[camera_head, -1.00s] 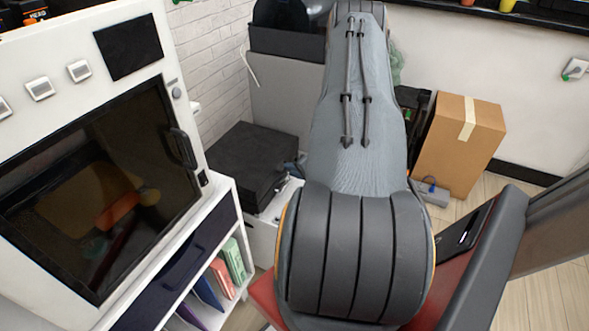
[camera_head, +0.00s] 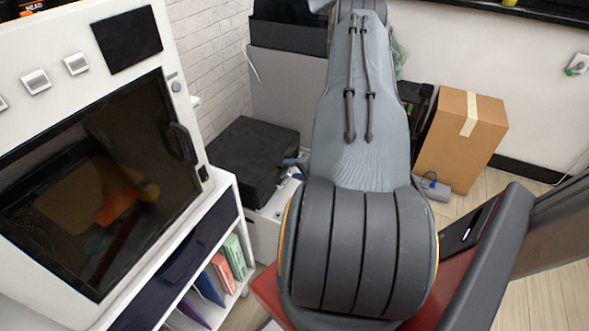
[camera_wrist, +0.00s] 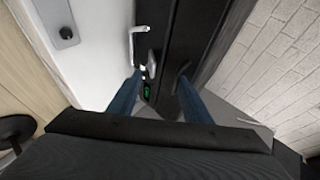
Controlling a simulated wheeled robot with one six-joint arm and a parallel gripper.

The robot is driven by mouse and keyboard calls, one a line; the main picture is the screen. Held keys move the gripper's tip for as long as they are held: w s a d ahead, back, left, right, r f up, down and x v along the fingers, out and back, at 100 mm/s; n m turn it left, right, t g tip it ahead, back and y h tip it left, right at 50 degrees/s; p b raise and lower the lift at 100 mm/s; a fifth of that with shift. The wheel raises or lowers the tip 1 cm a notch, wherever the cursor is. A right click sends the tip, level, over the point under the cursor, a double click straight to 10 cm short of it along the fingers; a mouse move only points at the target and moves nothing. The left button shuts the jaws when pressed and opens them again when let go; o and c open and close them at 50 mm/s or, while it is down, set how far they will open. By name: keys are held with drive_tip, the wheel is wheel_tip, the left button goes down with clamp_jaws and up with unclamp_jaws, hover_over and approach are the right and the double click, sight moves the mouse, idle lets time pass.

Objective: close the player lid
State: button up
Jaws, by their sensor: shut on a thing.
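In the head view, a black box-like lid (camera_head: 250,160) sits low behind the white oven-like machine, on a white base (camera_head: 266,228). My arm covers the area to its right. A bit of my blue gripper (camera_head: 291,163) shows at the lid's right edge. In the wrist view, the two blue fingers of my gripper (camera_wrist: 159,90) stand apart, shut on the dark edge of the lid (camera_wrist: 178,55). Left of it is a white surface with a silver lever-like part. A small green display shows between the fingers. The lid's exact tilt is hard to tell.
A white machine with a dark glass door (camera_head: 105,190) stands at the left, above a shelf of several coloured binders (camera_head: 222,270). A cardboard box (camera_head: 462,140) stands on the floor at the right. A white brick wall (camera_head: 215,65) is behind the lid.

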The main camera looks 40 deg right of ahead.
drive_tip(key=v, duration=0.7)
drive_tip(key=shift+s+r+b, duration=0.1)
drive_tip(key=shift+s+b, duration=0.2)
drive_tip(key=shift+b, duration=0.05)
drive_tip(key=shift+c, duration=0.3)
